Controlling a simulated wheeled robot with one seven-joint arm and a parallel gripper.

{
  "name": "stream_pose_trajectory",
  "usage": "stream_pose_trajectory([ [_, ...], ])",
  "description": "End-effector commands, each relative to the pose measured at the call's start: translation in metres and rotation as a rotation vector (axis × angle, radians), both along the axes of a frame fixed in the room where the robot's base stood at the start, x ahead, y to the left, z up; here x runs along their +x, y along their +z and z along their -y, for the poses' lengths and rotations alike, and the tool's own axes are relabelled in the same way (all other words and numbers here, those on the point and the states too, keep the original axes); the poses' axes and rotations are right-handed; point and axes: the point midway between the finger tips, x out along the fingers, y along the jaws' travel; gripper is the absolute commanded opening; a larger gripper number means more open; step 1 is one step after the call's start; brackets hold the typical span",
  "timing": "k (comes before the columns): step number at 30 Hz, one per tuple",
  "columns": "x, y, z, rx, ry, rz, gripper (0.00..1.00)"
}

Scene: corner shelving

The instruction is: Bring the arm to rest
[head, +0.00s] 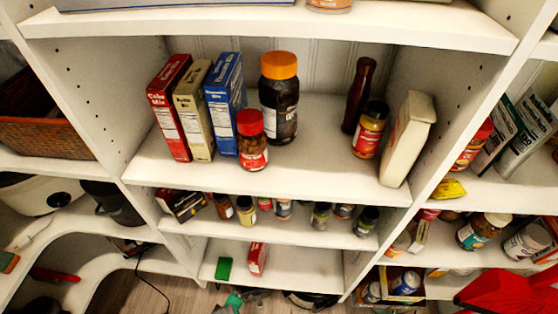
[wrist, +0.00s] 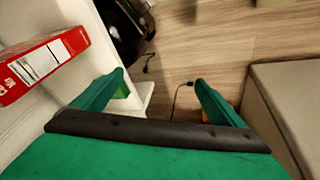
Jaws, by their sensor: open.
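My gripper (wrist: 158,95) shows in the wrist view with its two green fingers spread apart and nothing between them. It is over the wood floor, beside the edge of a white shelf. A red box (wrist: 42,65) lies on that shelf, to the left of the fingers and apart from them. In the head view my gripper cannot be made out clearly; small green pieces show at the bottom edge, below the lowest shelf.
In the head view, white shelves (head: 290,165) hold boxes, a red-lidded jar (head: 252,140), an orange-lidded jar (head: 279,98) and bottles. A grey box-like thing (wrist: 290,105) stands right of my gripper.

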Motion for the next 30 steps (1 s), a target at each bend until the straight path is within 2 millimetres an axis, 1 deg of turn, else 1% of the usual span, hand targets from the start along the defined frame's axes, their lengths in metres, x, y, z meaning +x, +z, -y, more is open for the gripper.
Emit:
stream_pose_trajectory([
  [1,-0.01,0.001,0.011,0.029,-0.057,0.026,0.92],
  [5,-0.022,0.015,0.034,0.113,-0.201,0.119,0.92],
  [8,-0.032,0.032,0.053,0.176,-0.309,0.193,0.92],
  [11,-0.043,0.054,0.072,0.238,-0.411,0.268,0.92],
  [14,-0.054,0.08,0.093,0.299,-0.508,0.347,0.92],
  [17,-0.065,0.111,0.112,0.36,-0.597,0.427,0.92],
  [20,-0.077,0.146,0.131,0.422,-0.679,0.51,0.92],
  [21,-0.083,0.161,0.139,0.446,-0.709,0.544,0.92],
  [23,-0.09,0.185,0.149,0.484,-0.752,0.595,0.92],
  [24,-0.095,0.201,0.156,0.51,-0.777,0.628,0.92],
  [26,-0.103,0.225,0.165,0.545,-0.813,0.676,0.92],
  [27,-0.107,0.241,0.17,0.569,-0.831,0.707,0.92],
  [30,-0.116,0.275,0.18,0.621,-0.868,0.771,0.92],
])
